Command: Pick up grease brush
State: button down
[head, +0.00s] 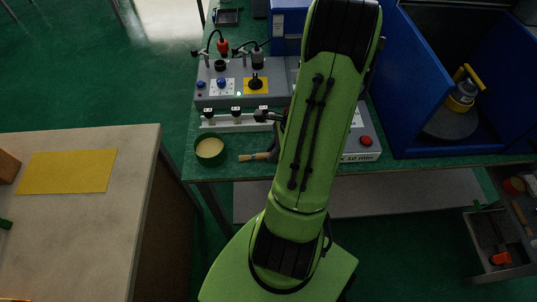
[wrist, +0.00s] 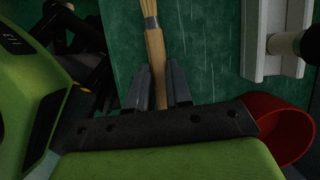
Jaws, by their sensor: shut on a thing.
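The grease brush (head: 257,157) shows in the head view just right of a round green tub (head: 197,154) with pale cream contents. Its right end is hidden behind my arm. In the wrist view the brush's wooden handle (wrist: 155,55) runs upward between my two fingers, with a pale metal band and bristles at the top edge. My gripper (wrist: 159,88) is shut on the handle. In the head view my arm hides the gripper. I cannot tell whether the brush touches the green bench top.
A white rail with black knobs (head: 237,119) and a grey control box (head: 240,86) stand behind the brush. A box with a red button (head: 365,141) and a blue enclosure (head: 416,139) are to the right. A red rounded thing (wrist: 283,128) is close beside my gripper.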

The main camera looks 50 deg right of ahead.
notch_tip(320, 180, up, 10)
jog(key=p, duration=0.4)
jog(key=c, duration=1.6)
grip_release()
grip_shut()
